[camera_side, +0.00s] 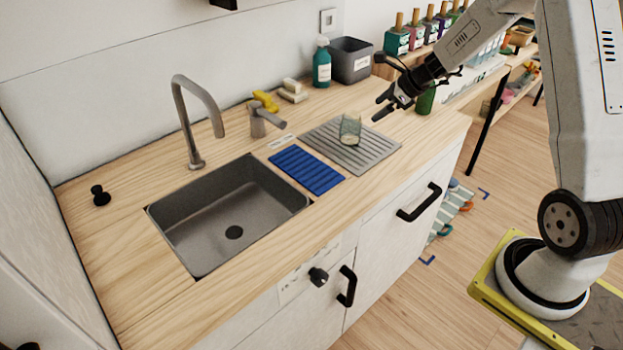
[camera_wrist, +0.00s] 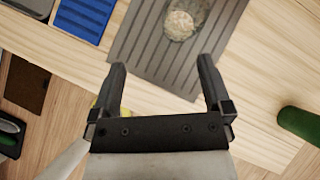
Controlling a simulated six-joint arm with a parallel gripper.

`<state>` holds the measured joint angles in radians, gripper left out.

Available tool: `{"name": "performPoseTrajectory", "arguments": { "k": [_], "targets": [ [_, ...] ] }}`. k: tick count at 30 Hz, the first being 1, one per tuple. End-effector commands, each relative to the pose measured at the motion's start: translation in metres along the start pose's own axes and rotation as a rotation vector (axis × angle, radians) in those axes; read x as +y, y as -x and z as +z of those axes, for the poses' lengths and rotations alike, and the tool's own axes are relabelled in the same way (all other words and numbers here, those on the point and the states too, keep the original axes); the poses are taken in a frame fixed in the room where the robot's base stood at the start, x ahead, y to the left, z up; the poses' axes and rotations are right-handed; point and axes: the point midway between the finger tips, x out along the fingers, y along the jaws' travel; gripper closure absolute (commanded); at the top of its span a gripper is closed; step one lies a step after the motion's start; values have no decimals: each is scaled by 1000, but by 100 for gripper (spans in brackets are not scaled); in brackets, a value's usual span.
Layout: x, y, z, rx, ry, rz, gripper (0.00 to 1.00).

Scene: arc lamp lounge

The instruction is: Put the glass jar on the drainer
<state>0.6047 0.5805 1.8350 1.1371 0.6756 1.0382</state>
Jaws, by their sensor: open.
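The clear glass jar (camera_side: 350,129) stands upright on the grey ridged drainer (camera_side: 379,154), near its back part. In the wrist view the jar (camera_wrist: 180,25) shows from above, on the drainer (camera_wrist: 152,72) and beyond my fingertips. My gripper (camera_side: 381,106) is up and to the right of the jar in the side view, apart from it. In the wrist view my gripper (camera_wrist: 162,70) has its two fingers spread wide with nothing between them.
A blue ribbed mat (camera_side: 306,169) lies between the drainer and the sink (camera_side: 228,215). A green bottle (camera_side: 426,99) stands right of the drainer, near my gripper. A teal soap bottle (camera_side: 322,63) and a grey bin (camera_side: 351,60) stand at the back wall.

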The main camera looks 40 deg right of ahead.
Motion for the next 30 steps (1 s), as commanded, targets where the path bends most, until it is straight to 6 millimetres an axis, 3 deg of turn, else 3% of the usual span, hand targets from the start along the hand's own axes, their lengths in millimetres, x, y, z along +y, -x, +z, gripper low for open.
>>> {"name": "performPoseTrajectory", "arguments": {
  "k": [8,12,18,24,30],
  "targets": [
    [99,1,10,171,667,173,0],
    [151,9,7,235,1096,286,0],
    [214,27,-6,272,1723,449,0],
    [255,43,-19,255,2245,578,0],
    [272,50,-26,232,2493,636,0]
  ]
}}
